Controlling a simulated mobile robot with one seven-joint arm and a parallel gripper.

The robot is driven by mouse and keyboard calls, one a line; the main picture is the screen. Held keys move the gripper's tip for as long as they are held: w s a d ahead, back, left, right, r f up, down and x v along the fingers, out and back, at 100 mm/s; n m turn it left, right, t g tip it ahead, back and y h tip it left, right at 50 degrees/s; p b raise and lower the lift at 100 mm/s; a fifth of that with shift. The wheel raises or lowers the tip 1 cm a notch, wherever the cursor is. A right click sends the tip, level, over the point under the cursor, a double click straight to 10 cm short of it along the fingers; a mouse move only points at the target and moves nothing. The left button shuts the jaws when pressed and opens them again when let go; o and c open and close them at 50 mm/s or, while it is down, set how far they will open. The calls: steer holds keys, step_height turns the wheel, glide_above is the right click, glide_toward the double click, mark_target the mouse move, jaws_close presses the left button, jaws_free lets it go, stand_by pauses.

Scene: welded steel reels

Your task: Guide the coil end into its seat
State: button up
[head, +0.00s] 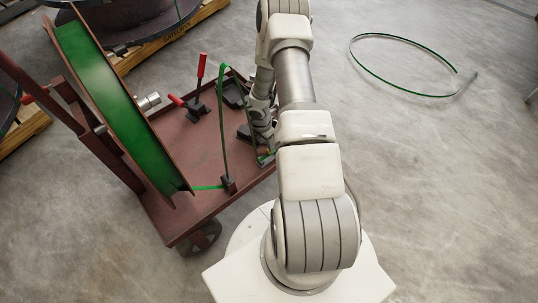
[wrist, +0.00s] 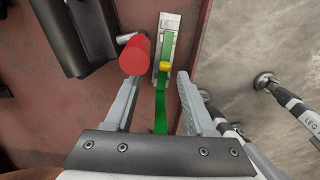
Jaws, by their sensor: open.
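The green coil strip runs off the green reel (head: 100,95), passes a small dark block on the cart, and rises in a tall arch (head: 222,115) toward my gripper. In the wrist view the strip (wrist: 161,115) runs up between my fingers to a narrow pale metal channel, apparently the seat (wrist: 170,25). Green lies inside the channel, with a yellow piece (wrist: 163,67) across it. The strip's exact tip is hard to tell. My gripper (wrist: 161,80) is open, its fingers apart on either side of the strip. In the head view my arm partly hides this spot.
A red knob (wrist: 134,55) stands close by the left finger, with a dark part beyond it. The cart's deck (head: 170,160) carries red-handled clamps (head: 198,85). A loose green-edged hoop (head: 395,80) lies on the open floor to the right. A pallet stands behind.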

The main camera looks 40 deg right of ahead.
mark_target(268, 154)
steer(key=f+b, duration=0.1)
steer(key=f, duration=0.1)
steer(key=f+b, duration=0.1)
steer(key=f, duration=0.2)
steer(key=shift+s+d+f+b, duration=0.3)
steer(key=shift+s+b, duration=0.05)
steer(key=shift+b, duration=0.05)
steer(key=shift+r, duration=0.1)
jaws_close()
